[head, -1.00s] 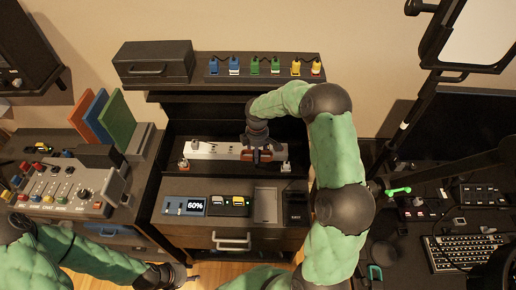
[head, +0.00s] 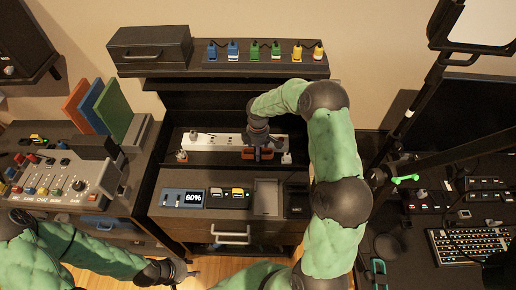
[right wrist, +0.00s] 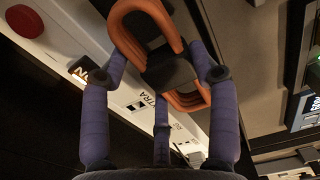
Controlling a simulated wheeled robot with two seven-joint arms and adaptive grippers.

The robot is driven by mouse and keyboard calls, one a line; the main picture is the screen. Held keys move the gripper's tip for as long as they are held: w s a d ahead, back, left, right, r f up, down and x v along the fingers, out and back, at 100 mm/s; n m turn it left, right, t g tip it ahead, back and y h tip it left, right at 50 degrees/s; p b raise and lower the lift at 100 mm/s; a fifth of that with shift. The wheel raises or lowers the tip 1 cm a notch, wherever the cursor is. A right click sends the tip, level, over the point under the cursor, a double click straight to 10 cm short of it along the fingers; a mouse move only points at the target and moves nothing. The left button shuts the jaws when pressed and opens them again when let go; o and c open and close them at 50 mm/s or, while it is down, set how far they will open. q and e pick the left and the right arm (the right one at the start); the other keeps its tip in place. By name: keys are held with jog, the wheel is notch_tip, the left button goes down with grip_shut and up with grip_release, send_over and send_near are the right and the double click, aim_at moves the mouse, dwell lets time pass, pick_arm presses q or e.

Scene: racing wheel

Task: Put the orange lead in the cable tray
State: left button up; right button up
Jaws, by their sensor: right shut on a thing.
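The orange lead (head: 265,154) is a bundled loop at my right gripper, low in front of the white power strip (head: 222,141). In the right wrist view the lead (right wrist: 150,14) shows as orange loops around a dark middle. My right gripper (right wrist: 165,75) is shut on this lead, its fingers on both sides of the dark middle. A dark trough (head: 215,158) runs along the front of the strip; I cannot tell whether the lead touches it. My left gripper (head: 172,272) is low at the left, away from the lead; its jaws are too small to read.
White plugs stand at the left (head: 181,155) and right (head: 286,158) of the trough. In front is a cabinet top with a display (head: 184,199) and a shallow grey tray (head: 267,196). Above is a shelf with several coloured plugs (head: 254,50).

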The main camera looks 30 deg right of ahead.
jog(key=o, duration=1.3)
jog(key=shift+c, duration=0.2)
